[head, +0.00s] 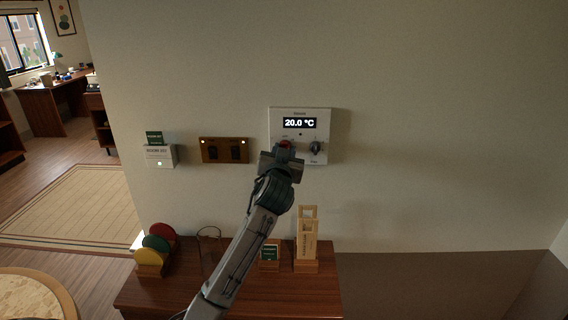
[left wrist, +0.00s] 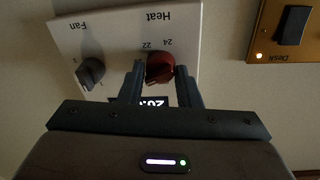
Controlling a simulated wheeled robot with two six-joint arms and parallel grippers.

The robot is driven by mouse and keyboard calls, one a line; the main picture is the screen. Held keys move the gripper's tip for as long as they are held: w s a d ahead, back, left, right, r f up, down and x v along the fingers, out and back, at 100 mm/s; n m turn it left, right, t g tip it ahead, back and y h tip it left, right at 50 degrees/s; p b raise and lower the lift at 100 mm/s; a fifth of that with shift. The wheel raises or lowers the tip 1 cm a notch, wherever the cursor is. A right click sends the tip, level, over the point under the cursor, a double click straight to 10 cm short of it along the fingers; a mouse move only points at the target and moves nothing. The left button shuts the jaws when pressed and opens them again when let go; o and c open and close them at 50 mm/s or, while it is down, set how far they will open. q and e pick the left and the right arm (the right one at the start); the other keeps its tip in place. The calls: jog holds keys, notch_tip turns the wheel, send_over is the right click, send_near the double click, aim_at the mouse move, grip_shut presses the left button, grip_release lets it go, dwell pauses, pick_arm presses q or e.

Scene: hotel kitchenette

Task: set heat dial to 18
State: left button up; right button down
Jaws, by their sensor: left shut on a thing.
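The white thermostat panel (head: 322,131) is on the wall in the head view, and its display (head: 299,123) reads 20.0 °C. The red heat dial (left wrist: 160,68) shows in the left wrist view under the label "Heat", with marks 22 and 24 beside it. My left gripper (left wrist: 160,82) is shut on the heat dial, a finger on each side. In the head view my left gripper (head: 282,152) hides most of the dial. The dark fan dial (head: 315,147) is just to its right; it also shows in the left wrist view (left wrist: 91,72). My right gripper is not in view.
A wooden switch plate (head: 224,150) and a white card holder (head: 160,157) are on the wall to the left. Below, a wooden cabinet (head: 180,290) bears coloured discs (head: 156,244), a small green sign (head: 269,252) and a wooden stand (head: 306,245). The wall to the right is bare.

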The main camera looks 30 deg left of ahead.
pick_arm(q)
jog(key=shift+f+n+b, duration=0.1)
jog(key=shift+n+b, duration=1.5)
jog(key=shift+n, duration=0.1)
jog(key=o, duration=0.9)
jog(key=shift+o, duration=0.2)
